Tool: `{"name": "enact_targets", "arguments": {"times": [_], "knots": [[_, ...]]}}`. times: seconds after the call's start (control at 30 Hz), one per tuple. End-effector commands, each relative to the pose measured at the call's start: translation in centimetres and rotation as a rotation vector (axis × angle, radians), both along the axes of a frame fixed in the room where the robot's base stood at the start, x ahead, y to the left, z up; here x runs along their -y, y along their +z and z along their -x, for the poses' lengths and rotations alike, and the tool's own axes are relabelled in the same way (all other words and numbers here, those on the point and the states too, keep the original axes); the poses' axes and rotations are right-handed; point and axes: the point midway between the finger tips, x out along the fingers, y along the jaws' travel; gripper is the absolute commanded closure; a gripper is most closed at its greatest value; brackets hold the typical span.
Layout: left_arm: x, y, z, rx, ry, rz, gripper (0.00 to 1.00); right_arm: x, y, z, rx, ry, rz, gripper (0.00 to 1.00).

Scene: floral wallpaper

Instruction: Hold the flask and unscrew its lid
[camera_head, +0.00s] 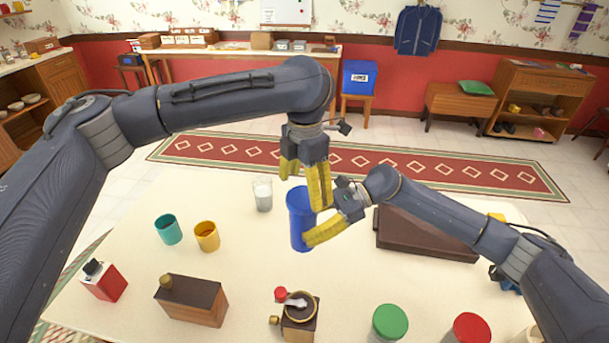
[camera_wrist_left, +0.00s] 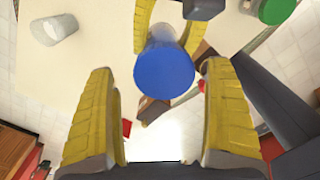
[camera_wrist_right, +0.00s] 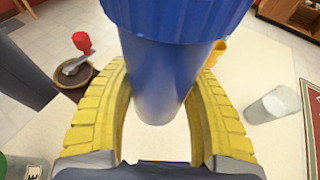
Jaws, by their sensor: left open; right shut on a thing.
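The blue flask (camera_head: 299,228) stands upright near the middle of the table, its blue ribbed lid (camera_wrist_right: 178,12) on top. My right gripper (camera_head: 316,232) is shut around the flask's body from the right; in the right wrist view its yellow fingers lie on both sides of the flask (camera_wrist_right: 160,80). My left gripper (camera_head: 304,180) points down above the lid, open. In the left wrist view the round lid top (camera_wrist_left: 164,74) shows beyond and between the open left fingers (camera_wrist_left: 160,120), apart from them. The lid is partly hidden by a left finger in the head view.
A glass (camera_head: 262,194), teal cup (camera_head: 168,229) and yellow cup (camera_head: 207,236) stand left of the flask. A brown case (camera_head: 425,235) lies to the right. A coffee grinder (camera_head: 298,318), wooden box (camera_head: 191,298), red box (camera_head: 104,282), and green-lidded (camera_head: 389,322) and red-lidded jars (camera_head: 468,328) line the front.

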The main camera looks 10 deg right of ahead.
Motion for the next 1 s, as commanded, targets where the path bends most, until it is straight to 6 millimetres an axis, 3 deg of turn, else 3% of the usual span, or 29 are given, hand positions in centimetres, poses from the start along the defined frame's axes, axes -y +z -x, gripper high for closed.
{"name": "enact_targets", "arguments": {"times": [0.3, 0.77, 1.0], "knots": [[0.0, -3.1, 0.0, 0.000, 0.002, 0.001, 0.13, 0.0, 0.1, 0.0, 0.001, 0.000, -0.001, 1.00], [0.0, -3.7, -0.1, 0.001, 0.002, 0.002, 0.13, 0.0, 0.1, 0.0, 0.001, 0.000, -0.001, 1.00], [0.0, -3.7, -0.1, 0.002, 0.003, 0.001, 0.40, 0.0, 0.1, 0.0, 0.001, 0.000, -0.001, 1.00]]}}
